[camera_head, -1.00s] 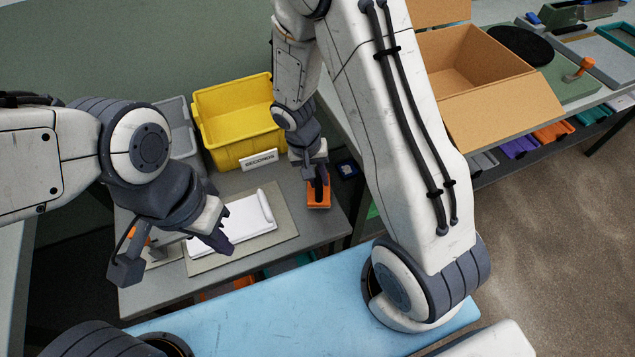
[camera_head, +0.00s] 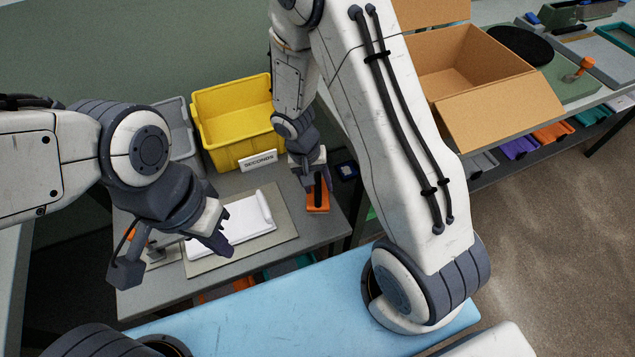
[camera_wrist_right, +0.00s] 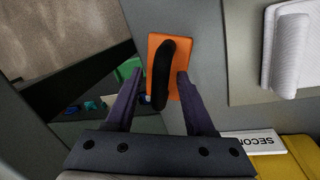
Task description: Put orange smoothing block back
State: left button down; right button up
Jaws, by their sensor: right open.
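The orange smoothing block (camera_head: 317,203) lies on the grey table near its right edge, with a black handle on top. In the right wrist view the orange block (camera_wrist_right: 183,74) shows flat, its black handle running lengthwise. My right gripper (camera_head: 314,180) is over the block; in the right wrist view its two fingers (camera_wrist_right: 158,82) are apart, one on each side of the handle, and I cannot see a grip on it. My left gripper (camera_head: 222,240) hangs above the front of the mat with the white fabric; its opening is not clear.
A white rolled fabric (camera_head: 240,216) lies on a grey-green mat (camera_head: 283,225). A yellow bin (camera_head: 231,110) with a "SECONDS" sign (camera_head: 258,160) stands behind, beside a grey bin (camera_head: 174,125). A small blue item (camera_head: 347,171) is right of my right gripper. A cardboard box (camera_head: 465,75) stands at right.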

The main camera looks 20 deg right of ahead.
jog(key=s+v, duration=0.1)
jog(key=v, duration=1.1)
jog(key=s+a+r+n+y, duration=0.1)
jog(key=s+a+r+n, duration=0.4)
jog(key=s, duration=0.4)
jog(key=s+a+r+n+y, duration=0.2)
jog(key=s+a+r+n, duration=0.3)
jog(key=s, duration=0.3)
jog(key=shift+s+r+n+t+p, duration=0.15)
jog(key=shift+s+n+t+p, duration=0.25)
jog(key=shift+n, duration=0.3)
jog(key=shift+r, duration=0.1)
jog(key=shift+r+p, duration=0.45)
jog(key=shift+p, duration=0.1)
jog(key=shift+d, duration=0.1)
